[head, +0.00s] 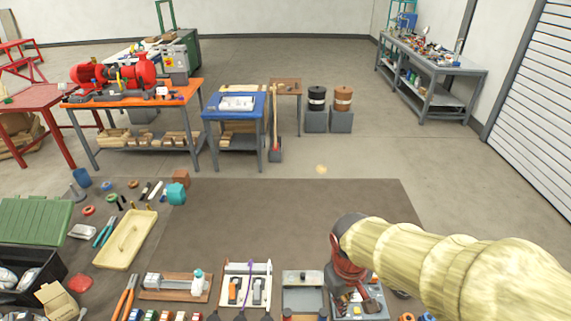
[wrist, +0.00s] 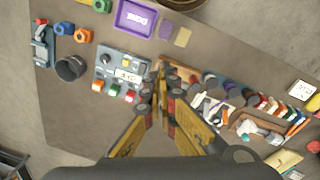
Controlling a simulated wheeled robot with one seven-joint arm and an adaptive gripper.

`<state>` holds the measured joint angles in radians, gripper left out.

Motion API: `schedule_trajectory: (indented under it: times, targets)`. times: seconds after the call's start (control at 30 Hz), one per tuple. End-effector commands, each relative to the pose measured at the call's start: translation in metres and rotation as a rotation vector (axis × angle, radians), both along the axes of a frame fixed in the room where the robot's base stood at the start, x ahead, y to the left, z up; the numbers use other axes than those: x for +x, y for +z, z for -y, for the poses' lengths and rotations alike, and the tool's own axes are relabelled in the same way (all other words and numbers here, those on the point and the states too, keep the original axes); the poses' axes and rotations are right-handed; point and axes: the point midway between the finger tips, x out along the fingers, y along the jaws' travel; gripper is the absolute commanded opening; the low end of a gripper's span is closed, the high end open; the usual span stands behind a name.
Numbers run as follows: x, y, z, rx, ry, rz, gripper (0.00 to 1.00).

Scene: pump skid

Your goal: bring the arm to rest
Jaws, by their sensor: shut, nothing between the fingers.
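My arm, sleeved in pale yellow, reaches in from the right edge of the head view and bends down over the dark mat (head: 300,210). My gripper (wrist: 160,85) is in the wrist view, with its yellow and dark fingers brought together and nothing held. It hangs over the row of items on the mat, beside a grey control panel (wrist: 122,74) with coloured buttons. In the head view the arm's end covers part of that panel, and the fingertips are hard to make out. I cannot tell the exact height of the fingertips above the mat.
A tan tray (head: 126,238) and a black bin (head: 30,285) lie at the left. A purple tray (wrist: 135,18) shows in the wrist view. An orange bench (head: 190,92) with a red pump and a blue table (head: 212,115) stand behind. The mat's middle is mostly clear.

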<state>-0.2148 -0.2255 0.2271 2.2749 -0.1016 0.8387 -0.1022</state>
Motion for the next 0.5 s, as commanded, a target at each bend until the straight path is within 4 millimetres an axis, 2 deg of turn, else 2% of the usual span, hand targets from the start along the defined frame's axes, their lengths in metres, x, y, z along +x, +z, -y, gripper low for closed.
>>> schedule_trajectory:
  times: [0.1,0.3,0.5]
  targets:
    - [-0.021,0.009,0.010,0.046,-0.131,0.067,0.00]
    - [-0.052,0.023,0.024,0.119,-0.258,0.195,0.00]
    - [-0.068,0.036,0.039,0.161,-0.317,0.358,0.00]
